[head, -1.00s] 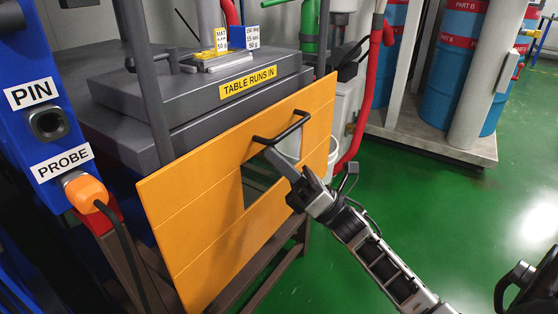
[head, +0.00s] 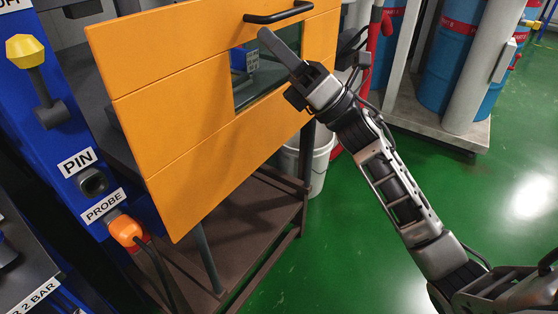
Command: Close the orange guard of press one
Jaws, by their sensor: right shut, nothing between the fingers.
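The orange guard (head: 185,105) is a flat panel with a small window (head: 255,72) and a black bar handle (head: 278,14) near its upper edge. It stands raised across the front of the press, hiding the table behind it. My right gripper (head: 266,36) is shut and empty, its fingertips in front of the window just below the handle. I cannot tell whether they touch the handle or the panel. My left gripper is not in view.
A blue panel at the left carries a yellow knob (head: 27,50), a PIN socket (head: 92,181) and an orange PROBE plug (head: 126,231) with a cable. A brown frame (head: 245,222) stands below the guard. A white bucket (head: 322,165) and blue drums (head: 455,62) stand beyond. Green floor at right is clear.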

